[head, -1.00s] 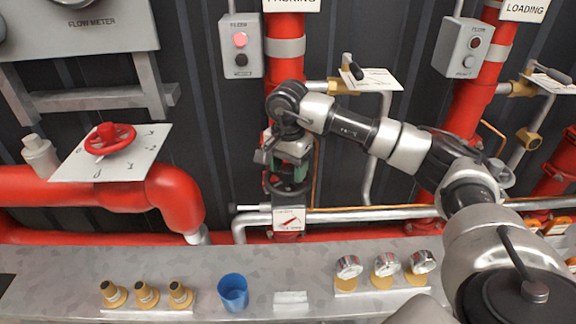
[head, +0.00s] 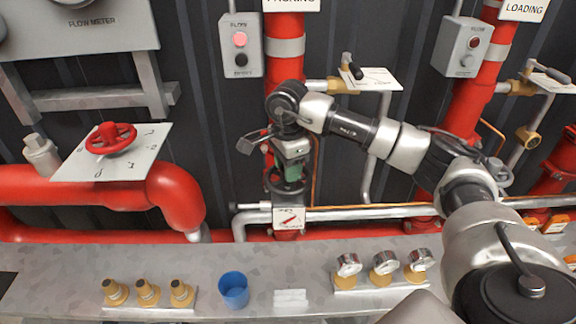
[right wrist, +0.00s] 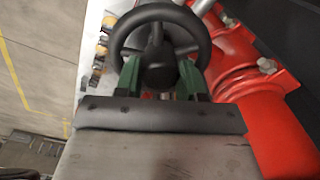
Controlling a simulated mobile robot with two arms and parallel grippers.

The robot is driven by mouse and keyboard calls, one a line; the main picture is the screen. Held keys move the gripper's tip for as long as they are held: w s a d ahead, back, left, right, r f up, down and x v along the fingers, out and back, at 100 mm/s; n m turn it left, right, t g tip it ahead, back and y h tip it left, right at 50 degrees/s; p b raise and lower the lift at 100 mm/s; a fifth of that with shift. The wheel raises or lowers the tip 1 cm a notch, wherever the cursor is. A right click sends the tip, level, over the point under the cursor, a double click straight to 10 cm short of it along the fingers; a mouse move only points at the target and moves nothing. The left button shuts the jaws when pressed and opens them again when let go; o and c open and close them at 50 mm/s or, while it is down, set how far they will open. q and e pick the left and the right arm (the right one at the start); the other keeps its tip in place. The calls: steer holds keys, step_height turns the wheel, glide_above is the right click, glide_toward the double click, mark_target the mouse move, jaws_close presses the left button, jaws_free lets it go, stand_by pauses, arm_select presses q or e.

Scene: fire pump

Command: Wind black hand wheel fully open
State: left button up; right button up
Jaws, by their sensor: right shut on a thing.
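The black hand wheel (head: 285,185) is on the red vertical pipe in the middle of the head view. My right gripper (head: 292,168) is at the wheel, partly covering it. In the right wrist view the black hand wheel (right wrist: 160,14) shows its round rim and dark hub. The green fingers of my right gripper (right wrist: 160,78) stand on either side of the hub and are shut on the wheel. The exact contact is hidden by the fingers and the hub. My left gripper is not in view.
A small plate with a red mark (head: 289,219) is just below the wheel. A red hand wheel (head: 110,138) sits at the left. Grey pipes run beside the valve. A ledge below holds brass fittings (head: 148,293), a blue cup (head: 233,290) and gauges (head: 384,264).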

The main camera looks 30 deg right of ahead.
steer(key=n+b, duration=0.1)
steer(key=n, duration=0.1)
steer(key=shift+n, duration=0.3)
steer(key=n, duration=0.2)
steer(key=shift+n+b, duration=0.3)
steer(key=shift+n, duration=0.1)
steer(key=n, duration=0.2)
steer(key=shift+r+n, duration=0.1)
steer(key=shift+n, duration=0.3)
steer(key=n+b, duration=0.1)
steer(key=n, duration=0.7)
steer(key=shift+b, duration=0.4)
